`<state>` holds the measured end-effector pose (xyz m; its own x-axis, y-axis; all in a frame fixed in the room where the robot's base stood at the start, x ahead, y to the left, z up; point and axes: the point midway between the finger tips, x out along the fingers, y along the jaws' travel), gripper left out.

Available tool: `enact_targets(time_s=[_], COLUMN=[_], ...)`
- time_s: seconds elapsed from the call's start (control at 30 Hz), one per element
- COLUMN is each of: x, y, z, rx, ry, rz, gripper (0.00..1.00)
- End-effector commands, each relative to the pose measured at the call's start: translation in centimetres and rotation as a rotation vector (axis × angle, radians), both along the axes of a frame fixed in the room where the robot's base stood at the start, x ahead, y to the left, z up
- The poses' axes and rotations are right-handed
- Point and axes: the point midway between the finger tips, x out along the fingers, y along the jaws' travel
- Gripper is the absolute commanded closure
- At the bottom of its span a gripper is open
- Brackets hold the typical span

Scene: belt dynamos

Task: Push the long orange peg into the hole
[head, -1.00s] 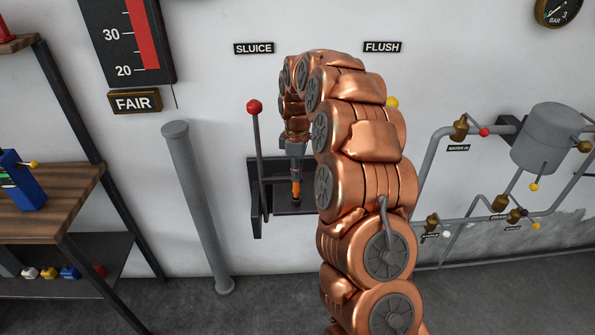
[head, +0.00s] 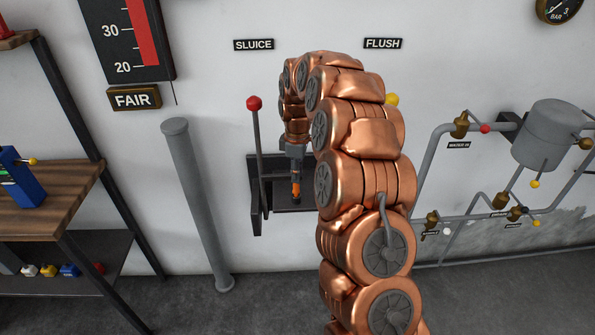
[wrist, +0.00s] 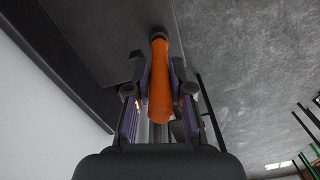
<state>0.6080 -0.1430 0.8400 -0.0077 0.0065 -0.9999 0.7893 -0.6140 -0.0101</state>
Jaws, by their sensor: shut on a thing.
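The long orange peg (head: 296,188) is held in my gripper (head: 296,172), pointing down in front of a dark wall bracket. In the wrist view the orange peg (wrist: 161,85) runs between the two fingers of my gripper (wrist: 160,90), which are shut on it. Its far end has a dark tip, close to a dark surface (wrist: 105,35). I cannot make out the hole, nor whether the tip is touching or inside anything.
A lever with a red knob (head: 254,103) stands just left of my gripper. A yellow knob (head: 391,100) shows behind my arm, under the FLUSH sign (head: 383,43). A grey post (head: 197,205) and a wooden shelf (head: 55,205) are at left; pipes (head: 430,165) are at right.

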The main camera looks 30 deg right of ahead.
Motion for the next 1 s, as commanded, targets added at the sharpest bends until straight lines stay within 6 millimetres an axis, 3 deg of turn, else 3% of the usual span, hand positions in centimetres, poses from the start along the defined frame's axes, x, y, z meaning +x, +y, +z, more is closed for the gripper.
enact_targets(time_s=[0.17, 0.2, 0.47, 0.8, 1.0], x=[0.0, 0.0, 0.0, 0.0, 0.2], y=[0.0, 0.0, 0.0, 0.0, -0.1], z=[-0.4, -0.4, -0.4, -0.2, 2.1], rx=[0.000, 0.000, 0.000, -0.001, -0.002], ry=[0.000, 0.000, 0.000, -0.001, -0.007], rz=[0.000, 0.000, 0.000, 0.000, -0.001], gripper=[1.00, 0.77, 0.49, 0.49, 0.49])
